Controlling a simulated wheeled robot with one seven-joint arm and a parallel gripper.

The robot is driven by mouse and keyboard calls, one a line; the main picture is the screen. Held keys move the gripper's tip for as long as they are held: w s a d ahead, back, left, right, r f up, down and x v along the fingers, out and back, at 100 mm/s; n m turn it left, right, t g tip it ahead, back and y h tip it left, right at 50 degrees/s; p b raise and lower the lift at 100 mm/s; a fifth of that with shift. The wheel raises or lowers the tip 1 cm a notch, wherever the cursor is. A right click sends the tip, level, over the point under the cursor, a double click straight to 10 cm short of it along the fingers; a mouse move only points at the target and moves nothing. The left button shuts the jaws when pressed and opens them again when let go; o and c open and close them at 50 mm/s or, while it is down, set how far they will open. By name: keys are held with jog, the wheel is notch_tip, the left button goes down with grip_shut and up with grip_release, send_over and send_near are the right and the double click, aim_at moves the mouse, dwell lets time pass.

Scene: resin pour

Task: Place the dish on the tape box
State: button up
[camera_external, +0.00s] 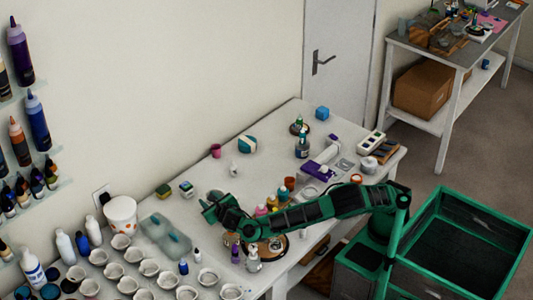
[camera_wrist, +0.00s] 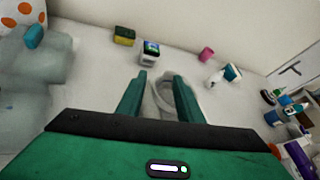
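My gripper (camera_external: 212,206) reaches over the left part of the white table. In the wrist view my gripper (camera_wrist: 161,76) has its two green fingers apart. A pale, round-rimmed dish (camera_wrist: 162,95) shows between and partly behind the fingers. I see no clear grip on it; its lower part is hidden by the gripper body. In the external view I cannot make the dish out. A small white box with a blue-green top (camera_external: 187,188), perhaps the tape box, stands beyond the gripper; it also shows in the wrist view (camera_wrist: 150,52).
A yellow-green sponge-like block (camera_external: 163,190) is left of the box. A translucent tray (camera_external: 165,236) and a white tub (camera_external: 121,213) are at left. A pink cup (camera_external: 216,150) is farther back. Several bottles stand near my arm. Table around the small box is mostly clear.

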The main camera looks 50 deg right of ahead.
jog(key=shift+r, duration=0.1)
jog(key=v, duration=1.2)
